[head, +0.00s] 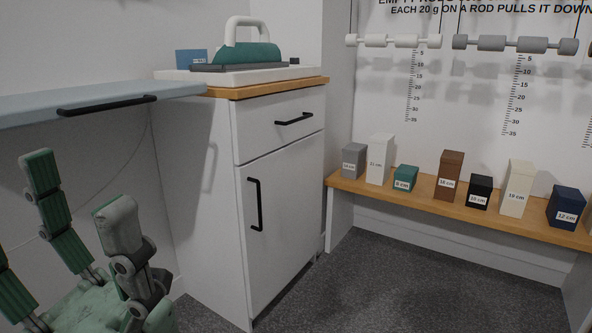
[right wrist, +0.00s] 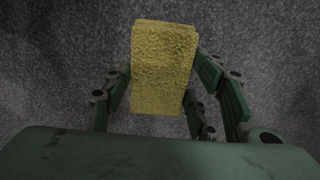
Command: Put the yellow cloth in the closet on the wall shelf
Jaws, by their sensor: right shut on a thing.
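The yellow cloth (right wrist: 163,68) is a folded, rough-textured block in the right wrist view. My right gripper (right wrist: 163,85) is shut on it, with green fingers on both its left and right sides. Grey speckled floor shows behind the cloth, and nothing is seen under it. My left gripper (head: 82,190) stands at the lower left of the head view, fingers up, open and empty. The right gripper and the cloth are not in the head view. I cannot pick out a closet or wall shelf for certain.
A white cabinet (head: 279,215) with black handles stands mid-view, a teal-and-white object (head: 247,52) on top. A pale blue board (head: 40,105) juts in at left above my left gripper. A low wooden bench (head: 420,198) holds several labelled boxes. The grey floor (head: 390,285) before it is clear.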

